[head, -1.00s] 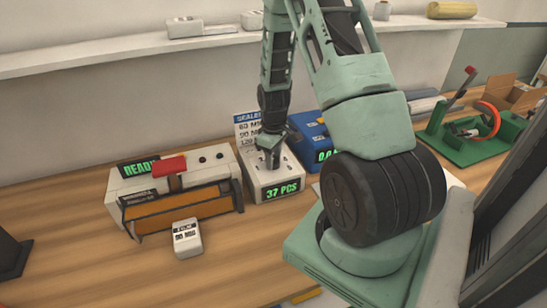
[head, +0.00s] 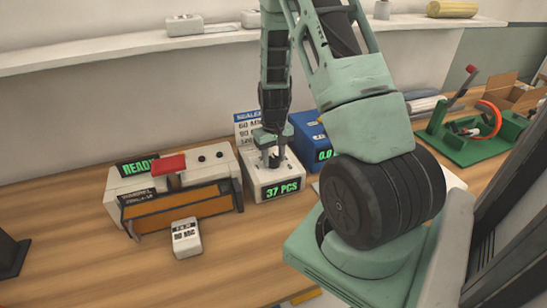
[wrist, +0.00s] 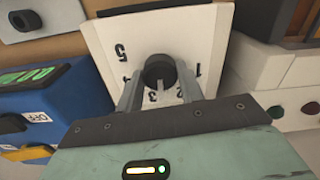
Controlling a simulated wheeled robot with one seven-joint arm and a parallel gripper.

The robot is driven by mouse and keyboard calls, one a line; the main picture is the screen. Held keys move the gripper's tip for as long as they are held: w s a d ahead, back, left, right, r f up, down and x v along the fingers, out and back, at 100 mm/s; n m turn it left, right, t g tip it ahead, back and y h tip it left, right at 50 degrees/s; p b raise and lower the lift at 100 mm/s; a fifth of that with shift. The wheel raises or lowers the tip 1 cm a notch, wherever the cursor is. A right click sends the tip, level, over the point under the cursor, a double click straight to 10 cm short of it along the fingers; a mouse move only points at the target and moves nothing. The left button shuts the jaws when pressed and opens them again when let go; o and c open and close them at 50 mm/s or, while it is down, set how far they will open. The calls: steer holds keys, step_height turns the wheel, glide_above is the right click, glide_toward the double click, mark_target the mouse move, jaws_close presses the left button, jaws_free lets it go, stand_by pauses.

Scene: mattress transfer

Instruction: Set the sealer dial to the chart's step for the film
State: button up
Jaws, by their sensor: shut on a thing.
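The dial is a dark round knob (wrist: 160,72) on a white face numbered 1 to 5 (wrist: 120,30). In the head view this face tops a white box (head: 290,180) reading "37 PCS". My gripper (head: 272,160) points down and is shut on the knob, one finger on each side. Small figures 2 and 3 show near the fingers; I cannot tell which number the knob points to. The chart (head: 245,128) stands behind the box, headed "SEALER" with 60 and 90 MIC lines; its lower part is hidden. A white film tag (head: 186,238) reads "90 MIC".
A white sealer machine (head: 120,192) with a "READY" display and red handle (head: 170,163) stands left of the dial box. A blue box (head: 308,128) with a green display stands close on the right. A green fixture (head: 465,140) is farther right.

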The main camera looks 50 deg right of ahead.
mark_target(274, 158)
steer(key=shift+m, duration=1.5)
steer(key=o, duration=1)
step_height(274, 158, up, 18)
steer(key=shift+f+b, duration=0.25)
steer(key=shift+b, duration=0.65)
